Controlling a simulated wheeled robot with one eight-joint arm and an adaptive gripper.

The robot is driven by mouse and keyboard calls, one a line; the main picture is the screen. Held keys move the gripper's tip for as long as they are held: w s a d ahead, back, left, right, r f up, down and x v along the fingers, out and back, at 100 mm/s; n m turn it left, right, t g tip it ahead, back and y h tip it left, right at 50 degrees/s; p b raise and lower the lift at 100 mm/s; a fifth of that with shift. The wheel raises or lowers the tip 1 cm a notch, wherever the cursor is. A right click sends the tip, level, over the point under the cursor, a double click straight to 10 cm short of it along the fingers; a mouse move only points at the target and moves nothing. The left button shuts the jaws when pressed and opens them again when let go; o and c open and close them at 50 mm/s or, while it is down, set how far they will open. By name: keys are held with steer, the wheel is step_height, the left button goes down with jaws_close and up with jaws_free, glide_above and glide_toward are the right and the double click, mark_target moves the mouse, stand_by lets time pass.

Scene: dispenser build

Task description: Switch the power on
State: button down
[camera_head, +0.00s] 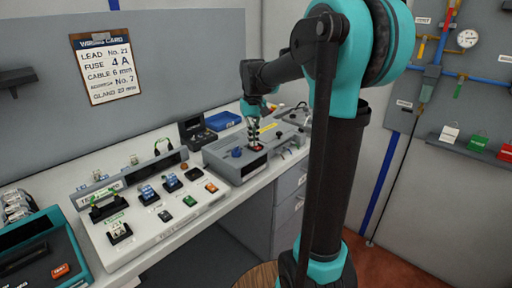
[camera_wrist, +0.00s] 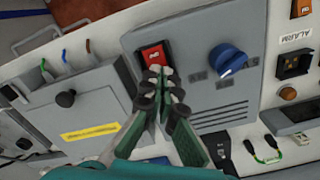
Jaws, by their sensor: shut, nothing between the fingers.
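A red rocker switch (camera_wrist: 153,56) sits in a dark frame on the top panel of a grey unit (camera_wrist: 205,28). Beside it on the same panel is a blue round knob (camera_wrist: 229,60) with small labels around it. In the head view the grey unit (camera_head: 234,171) stands on the bench, with the blue knob (camera_head: 237,152) on top. My gripper (camera_wrist: 160,72) is shut and empty, pointing down at the red switch. Its fingertips cover the switch's near edge in the wrist view. I cannot tell whether they touch it. In the head view my gripper (camera_head: 255,144) hides part of the switch.
A grey box with a yellow strip (camera_wrist: 90,132) stands close beside the unit. A white test panel (camera_head: 150,236) with several switches lies left along the bench. A blue tray (camera_head: 222,121) is behind. A wiring card (camera_head: 106,69) hangs on the wall.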

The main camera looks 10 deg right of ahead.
steer(key=shift+r, duration=3.4)
steer(key=shift+s, duration=0.1)
